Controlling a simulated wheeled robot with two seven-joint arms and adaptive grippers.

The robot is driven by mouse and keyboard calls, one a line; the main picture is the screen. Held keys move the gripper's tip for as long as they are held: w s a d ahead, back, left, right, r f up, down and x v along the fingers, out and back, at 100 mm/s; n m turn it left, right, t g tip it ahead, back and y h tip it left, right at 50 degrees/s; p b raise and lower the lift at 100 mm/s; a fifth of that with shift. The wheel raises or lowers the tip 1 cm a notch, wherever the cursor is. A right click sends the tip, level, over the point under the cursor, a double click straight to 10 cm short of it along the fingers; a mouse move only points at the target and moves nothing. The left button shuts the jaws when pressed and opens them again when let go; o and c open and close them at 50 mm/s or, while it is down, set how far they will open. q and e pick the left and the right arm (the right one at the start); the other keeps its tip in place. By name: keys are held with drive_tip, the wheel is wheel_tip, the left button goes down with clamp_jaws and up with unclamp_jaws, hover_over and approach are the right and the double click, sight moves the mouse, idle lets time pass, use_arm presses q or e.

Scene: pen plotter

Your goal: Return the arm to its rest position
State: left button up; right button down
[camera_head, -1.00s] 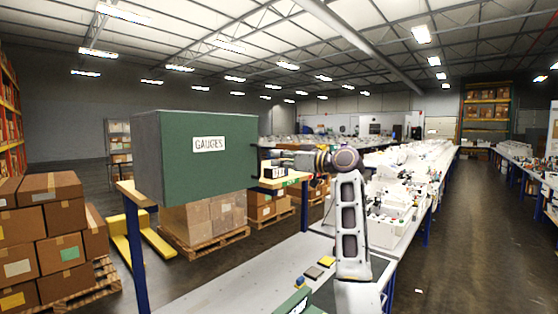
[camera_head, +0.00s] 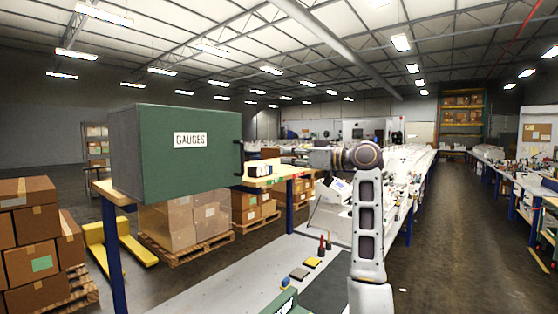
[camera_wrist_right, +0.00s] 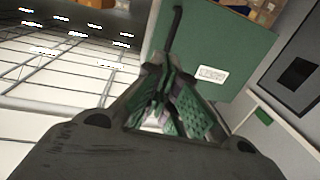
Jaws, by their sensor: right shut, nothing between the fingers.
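My right arm rises at the right of centre in the head view, and its wrist points left. My right gripper (camera_head: 276,153) is at the end of it, small and partly unclear there. It stands to the right of the green cabinet (camera_head: 205,172) labelled GAUGES, with a gap to the cabinet's dark handle (camera_head: 239,158). In the right wrist view the gripper's fingers (camera_wrist_right: 166,106) are shut and empty. The cabinet front (camera_wrist_right: 215,50) and its handle (camera_wrist_right: 175,30) show beyond them. The cabinet looks closed. My left gripper is not in view.
The cabinet stands on a wooden-topped table (camera_head: 100,188) with small boxes (camera_head: 260,170) beside it. A grey bench (camera_head: 240,272) in front carries dark and yellow blocks (camera_head: 312,262) and red and dark upright items (camera_head: 325,242). Cartons (camera_head: 30,262) are stacked at left.

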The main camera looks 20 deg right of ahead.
drive_tip(key=shift+s+d, duration=0.25)
drive_tip(key=shift+s, duration=0.1)
idle(0.3)
